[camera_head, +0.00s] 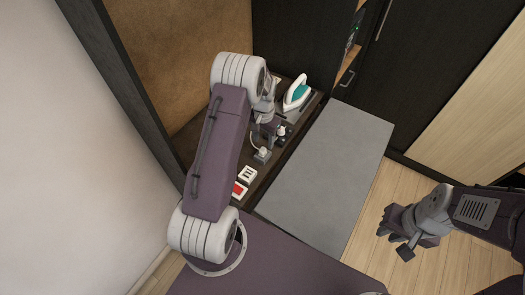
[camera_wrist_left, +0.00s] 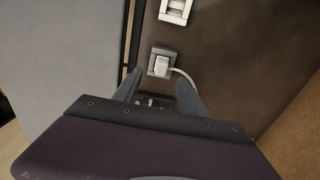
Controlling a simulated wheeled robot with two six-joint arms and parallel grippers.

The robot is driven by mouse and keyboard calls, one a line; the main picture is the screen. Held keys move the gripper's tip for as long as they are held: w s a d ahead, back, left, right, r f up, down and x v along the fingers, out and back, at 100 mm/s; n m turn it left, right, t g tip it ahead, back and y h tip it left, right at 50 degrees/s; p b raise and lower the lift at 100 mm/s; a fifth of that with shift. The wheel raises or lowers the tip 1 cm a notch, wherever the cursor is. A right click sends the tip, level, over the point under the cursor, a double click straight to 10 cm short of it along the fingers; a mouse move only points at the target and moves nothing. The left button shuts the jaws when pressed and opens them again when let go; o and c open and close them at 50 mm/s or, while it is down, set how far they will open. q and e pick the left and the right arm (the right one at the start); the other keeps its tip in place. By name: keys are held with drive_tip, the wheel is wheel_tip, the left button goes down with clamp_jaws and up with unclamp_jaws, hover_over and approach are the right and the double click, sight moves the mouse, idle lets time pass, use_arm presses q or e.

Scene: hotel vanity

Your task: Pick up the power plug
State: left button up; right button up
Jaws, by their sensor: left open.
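The power plug (camera_head: 263,152) is white and sits at a grey square socket (camera_head: 260,158) on the dark counter. A pale cable runs from it. In the left wrist view the plug (camera_wrist_left: 161,67) shows on its socket (camera_wrist_left: 152,70), just beyond my fingertips, with the cable curving to the right. My left gripper (camera_wrist_left: 160,88) is open, its two fingers spread on either side below the plug, with nothing seen between the tips. In the head view my left gripper (camera_head: 272,128) is partly hidden by its arm. My right gripper (camera_head: 402,238) is over the floor, far from the plug.
A white and teal iron (camera_head: 297,93) stands at the far end of the counter. White and red square panels (camera_head: 247,174) lie nearer; a white panel (camera_wrist_left: 175,10) also shows in the wrist view. A grey slab (camera_head: 330,170) beside the counter is clear.

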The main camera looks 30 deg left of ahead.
sight(263, 149)
use_arm(q)
drive_tip(key=shift+a+f, duration=0.15)
drive_tip(key=shift+f, duration=0.65)
drive_tip(key=shift+w+f, duration=0.1)
wheel_tip(263, 149, down, 5)
drive_tip(key=shift+r+p, duration=0.1)
drive_tip(key=shift+p, duration=1.1)
drive_tip(key=shift+a, duration=0.1)
drive_tip(key=c, duration=0.7)
clamp_jaws()
